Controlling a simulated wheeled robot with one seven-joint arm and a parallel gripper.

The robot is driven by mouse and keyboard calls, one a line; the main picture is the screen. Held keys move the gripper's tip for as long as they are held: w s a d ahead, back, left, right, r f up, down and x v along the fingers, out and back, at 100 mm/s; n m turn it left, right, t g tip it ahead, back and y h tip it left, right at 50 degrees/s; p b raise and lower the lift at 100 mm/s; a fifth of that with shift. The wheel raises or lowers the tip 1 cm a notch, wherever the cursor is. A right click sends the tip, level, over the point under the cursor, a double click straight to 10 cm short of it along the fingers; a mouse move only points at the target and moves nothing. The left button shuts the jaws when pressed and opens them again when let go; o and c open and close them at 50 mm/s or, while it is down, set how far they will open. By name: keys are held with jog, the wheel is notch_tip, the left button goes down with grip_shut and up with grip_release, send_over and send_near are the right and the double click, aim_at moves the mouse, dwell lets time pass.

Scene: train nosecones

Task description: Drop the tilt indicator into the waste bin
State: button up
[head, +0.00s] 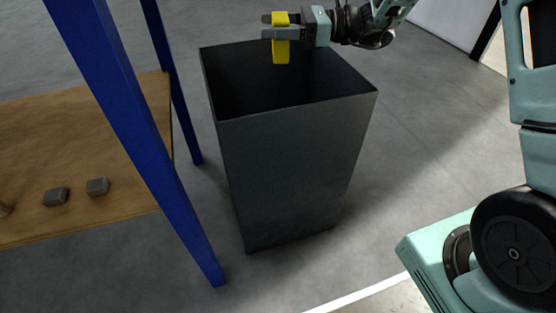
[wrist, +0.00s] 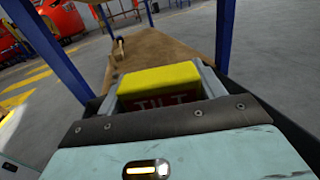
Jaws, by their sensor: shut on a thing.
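The tilt indicator (head: 281,50) is a yellow piece held upright in my gripper (head: 268,33). In the wrist view the tilt indicator (wrist: 158,82) shows a yellow top and a red face with white lettering reading TILT, between the two fingers of my gripper (wrist: 160,88). The waste bin (head: 290,170) is a tall, dark grey, open-topped box on the floor. In the head view, my gripper and the indicator appear over the bin's opening, toward its back rim. The inside of the bin is dark, and its bottom is hidden.
A wooden shelf (head: 110,205) with blue posts (head: 135,120) stands left of the bin. Two small grey blocks (head: 97,187) lie on it. Open grey floor (head: 430,130) lies right of the bin. Red train noses (wrist: 62,18) stand in the background of the wrist view.

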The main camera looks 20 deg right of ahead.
jog(key=o, duration=1)
jog(key=shift+o, duration=0.2)
jog(key=p+v, duration=0.6)
jog(key=v, duration=1)
jog(key=shift+s+d+r, duration=0.1)
jog(key=shift+d+r, duration=0.05)
jog(key=shift+d, duration=0.1)
jog(key=shift+s+d+p, duration=0.15)
jog(key=shift+d+p, duration=0.15)
jog(key=shift+d, duration=0.1)
